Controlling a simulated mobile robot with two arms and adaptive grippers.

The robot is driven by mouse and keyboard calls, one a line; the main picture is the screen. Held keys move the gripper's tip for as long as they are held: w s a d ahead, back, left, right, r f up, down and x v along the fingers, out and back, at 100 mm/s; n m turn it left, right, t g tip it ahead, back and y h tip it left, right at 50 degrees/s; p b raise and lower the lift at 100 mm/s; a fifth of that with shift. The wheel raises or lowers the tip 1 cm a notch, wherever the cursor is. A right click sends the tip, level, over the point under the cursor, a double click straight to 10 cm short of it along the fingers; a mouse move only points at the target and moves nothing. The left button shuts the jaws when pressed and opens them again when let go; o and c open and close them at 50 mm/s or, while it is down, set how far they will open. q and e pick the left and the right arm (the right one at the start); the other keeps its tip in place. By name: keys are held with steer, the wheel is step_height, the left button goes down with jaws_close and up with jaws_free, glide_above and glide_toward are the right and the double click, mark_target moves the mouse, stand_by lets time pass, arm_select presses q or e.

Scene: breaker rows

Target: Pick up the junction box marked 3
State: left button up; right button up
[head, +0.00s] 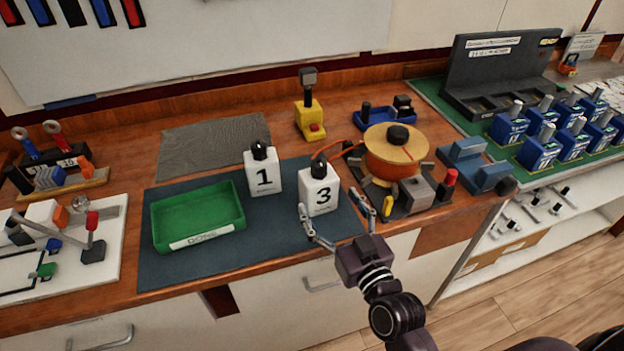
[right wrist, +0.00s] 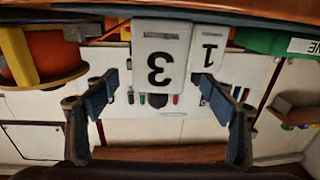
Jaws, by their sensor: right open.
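The junction box marked 3 (head: 317,199) is white with a black top and stands upright on the dark mat (head: 180,266). My right gripper (head: 338,212) is open and empty at the near side of this box, its fingers pointing at it. In the right wrist view the box marked 3 (right wrist: 148,75) shows upside down, between the two spread fingers (right wrist: 156,80). I cannot tell whether the fingertips reach beside it. The box marked 1 (head: 263,183) stands behind and left of it, and also shows in the wrist view (right wrist: 211,65). My left gripper is not in view.
A green tray (head: 199,238) labelled DONE lies left on the mat. Close right of box 3 are an orange cable spool (head: 392,172) and a yellow-handled tool. A yellow stand (head: 310,120) is behind. The mat in front of the tray is clear.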

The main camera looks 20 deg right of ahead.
mark_target(319, 179)
steer(key=shift+w+a+r+p, duration=0.1)
steer(key=shift+w+r+p, duration=0.2)
steer(key=shift+w, duration=0.35)
steer(key=shift+w+a+r+p, duration=0.1)
steer(key=shift+w+r+p, duration=0.2)
steer(key=shift+w, duration=0.3)
steer(key=w, duration=0.2)
steer(key=shift+w+r+p, duration=0.2)
steer(key=shift+w+p, duration=0.15)
steer(key=shift+w, duration=0.05)
steer(key=shift+w+a+f, duration=0.15)
steer(key=shift+w, duration=0.55)
steer(key=c, duration=1.5)
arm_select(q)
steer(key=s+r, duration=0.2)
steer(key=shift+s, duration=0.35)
arm_select(e)
steer(key=shift+c, duration=0.9)
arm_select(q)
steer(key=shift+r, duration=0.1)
arm_select(e)
steer(key=shift+r, duration=0.2)
